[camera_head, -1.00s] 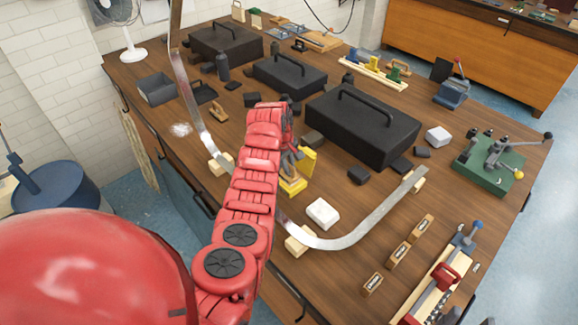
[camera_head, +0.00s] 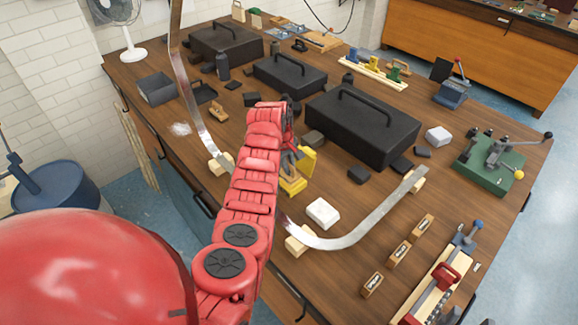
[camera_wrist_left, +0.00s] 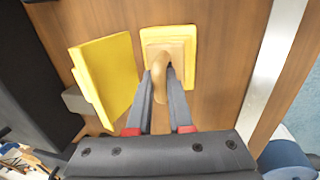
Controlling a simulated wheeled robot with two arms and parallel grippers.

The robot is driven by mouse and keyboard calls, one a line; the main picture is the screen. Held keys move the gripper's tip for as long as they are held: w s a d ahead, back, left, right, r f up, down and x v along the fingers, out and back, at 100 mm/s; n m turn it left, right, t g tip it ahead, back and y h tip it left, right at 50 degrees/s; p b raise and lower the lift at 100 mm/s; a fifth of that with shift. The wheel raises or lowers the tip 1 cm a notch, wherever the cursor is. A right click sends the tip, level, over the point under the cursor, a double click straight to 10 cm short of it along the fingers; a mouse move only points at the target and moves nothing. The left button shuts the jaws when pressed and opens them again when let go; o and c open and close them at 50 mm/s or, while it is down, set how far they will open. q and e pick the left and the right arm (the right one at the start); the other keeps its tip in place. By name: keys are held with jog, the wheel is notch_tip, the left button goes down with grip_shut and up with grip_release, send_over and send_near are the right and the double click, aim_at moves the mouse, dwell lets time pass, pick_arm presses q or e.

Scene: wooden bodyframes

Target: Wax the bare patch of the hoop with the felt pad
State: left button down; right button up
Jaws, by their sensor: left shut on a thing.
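The hoop (camera_head: 345,240) is a long bent metal strip along the front of the bench, held in small wooden blocks; my arm hides its middle. It also shows at the right of the left wrist view (camera_wrist_left: 268,65). I cannot make out the bare patch. My left gripper (camera_wrist_left: 160,88) is shut on the curved wooden handle of the felt pad (camera_wrist_left: 163,75). The pad is at a square yellow base (camera_wrist_left: 170,33); its underside is hidden. An upright yellow panel (camera_wrist_left: 103,75) stands beside it; both yellow parts show in the head view (camera_head: 292,186). My right gripper is not in view.
A large black case (camera_head: 362,125) stands behind the hoop. A white block (camera_head: 323,212) lies inside the curve. Small labelled wooden blocks (camera_head: 398,252), a red clamp fixture (camera_head: 445,275) and a green-based tool (camera_head: 490,165) stand at the right. Some bench is bare near the case.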

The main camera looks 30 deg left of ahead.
aim_at(289, 164)
pick_arm(q)
jog(key=shift+r+p, duration=0.5)
jog(key=shift+r, duration=3.05)
jog(key=shift+s+f, duration=0.1)
jog(key=shift+f, duration=0.05)
